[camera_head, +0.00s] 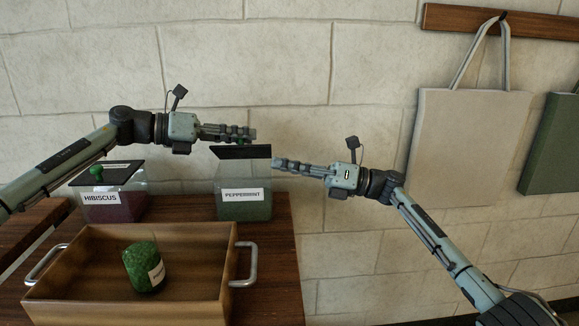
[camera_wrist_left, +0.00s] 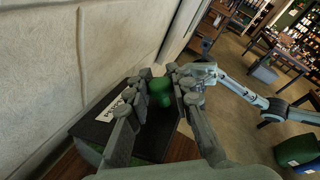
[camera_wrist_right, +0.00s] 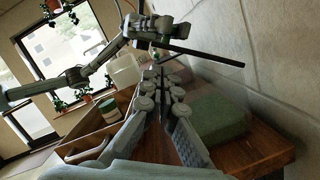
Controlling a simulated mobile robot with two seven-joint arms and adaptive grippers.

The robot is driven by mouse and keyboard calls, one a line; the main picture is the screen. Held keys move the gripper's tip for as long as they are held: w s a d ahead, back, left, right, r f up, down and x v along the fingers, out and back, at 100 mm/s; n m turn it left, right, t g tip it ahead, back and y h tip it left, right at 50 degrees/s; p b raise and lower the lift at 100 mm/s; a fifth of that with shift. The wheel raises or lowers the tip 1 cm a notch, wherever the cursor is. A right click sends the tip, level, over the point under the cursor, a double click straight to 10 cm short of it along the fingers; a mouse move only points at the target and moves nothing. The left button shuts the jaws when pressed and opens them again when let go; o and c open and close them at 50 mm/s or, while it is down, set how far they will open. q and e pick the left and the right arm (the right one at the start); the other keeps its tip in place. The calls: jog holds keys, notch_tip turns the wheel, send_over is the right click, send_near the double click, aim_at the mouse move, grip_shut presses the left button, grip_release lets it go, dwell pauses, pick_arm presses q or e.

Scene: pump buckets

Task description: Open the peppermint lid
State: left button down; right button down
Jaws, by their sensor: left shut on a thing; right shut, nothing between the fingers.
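The peppermint bin (camera_head: 243,205) is a clear box with green contents and a white label, standing at the back right of the wooden table. Its lid (camera_head: 236,152) is a flat dark plate with a green knob (camera_wrist_left: 160,93). In the right wrist view the lid (camera_wrist_right: 205,55) looks tilted above the green contents; whether it touches the clear walls I cannot tell. My left gripper (camera_head: 250,133) is shut on the knob, with a finger on each side. My right gripper (camera_head: 280,164) is shut and empty, just right of the bin, below lid height.
The hibiscus bin (camera_head: 115,207), with a dark lid and green knob, stands to the left. A wooden tray (camera_head: 70,295) with metal handles lies in front, holding a green labelled jar (camera_head: 144,268). A stone wall (camera_head: 290,90) is close behind. Cloth bags (camera_head: 470,140) hang at right.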

aim_at(255, 149)
jog(key=x, duration=0.6)
jog(key=shift+w+a+r, duration=0.1)
jog(key=shift+r, duration=0.05)
jog(key=shift+w+r, duration=0.2)
jog(key=shift+r, duration=0.2)
pick_arm(q)
jog(key=shift+f, duration=0.1)
pick_arm(e)
jog(key=shift+w+r, duration=0.25)
jog(key=shift+r, duration=0.05)
pick_arm(q)
jog(key=c, duration=1.7)
grip_release()
jog(key=o, duration=0.4)
jog(key=shift+a, duration=0.1)
